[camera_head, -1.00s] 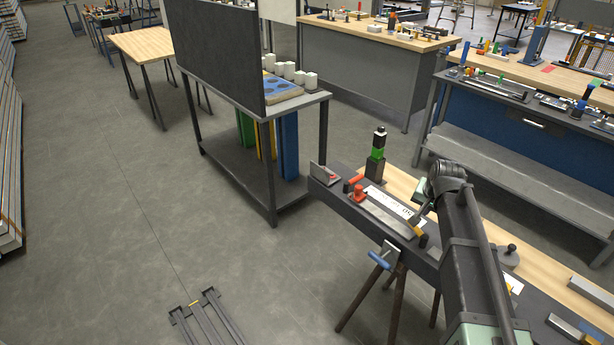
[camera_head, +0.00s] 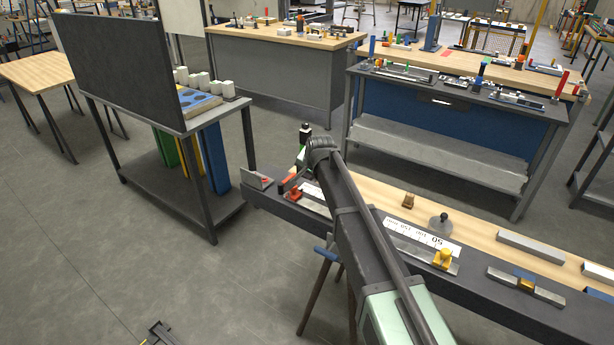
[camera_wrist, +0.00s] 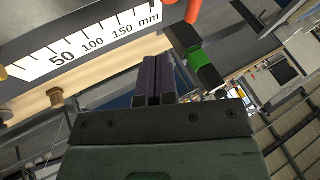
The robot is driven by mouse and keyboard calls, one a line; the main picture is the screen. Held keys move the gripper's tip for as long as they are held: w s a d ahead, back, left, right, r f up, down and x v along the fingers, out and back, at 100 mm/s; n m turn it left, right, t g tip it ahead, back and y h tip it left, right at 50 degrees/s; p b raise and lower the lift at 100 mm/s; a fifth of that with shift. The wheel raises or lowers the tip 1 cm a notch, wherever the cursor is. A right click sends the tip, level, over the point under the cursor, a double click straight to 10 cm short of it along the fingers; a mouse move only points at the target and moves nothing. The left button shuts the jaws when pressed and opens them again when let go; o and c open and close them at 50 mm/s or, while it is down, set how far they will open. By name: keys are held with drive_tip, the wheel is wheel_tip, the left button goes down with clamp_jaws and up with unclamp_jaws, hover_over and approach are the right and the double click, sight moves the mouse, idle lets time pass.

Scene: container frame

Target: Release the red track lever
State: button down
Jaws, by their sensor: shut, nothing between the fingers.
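The red track lever (camera_head: 293,193) is a small red-orange piece on the near side of the dark workbench beam, at the left end of a metal track. Part of its track is hidden behind my arm in the head view. In the wrist view a red-orange rounded piece (camera_wrist: 193,10), likely its handle, shows at the top edge, beyond and slightly right of my fingertips. My gripper (camera_wrist: 158,62) is shut and empty, its dark fingers together, apart from that piece. In the head view my gripper is hidden behind my wrist.
A green and black post (camera_wrist: 195,55) stands close to the right of my fingers. A millimetre scale (camera_wrist: 85,45) lies to the left. A yellow lever (camera_head: 443,258) sits farther right on the bench. A grey table (camera_head: 215,110) with a dark panel stands left.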

drive_tip(key=b+x, duration=0.6)
drive_tip(key=x, duration=0.2)
drive_tip(key=shift+f, duration=0.4)
drive_tip(key=a, duration=0.1)
drive_tip(key=w+a, duration=0.1)
drive_tip(key=a, duration=0.1)
drive_tip(key=shift+w+a+r, duration=0.1)
drive_tip(key=shift+w+r, duration=0.2)
drive_tip(key=shift+a+n, duration=0.15)
drive_tip(key=shift+n, duration=0.15)
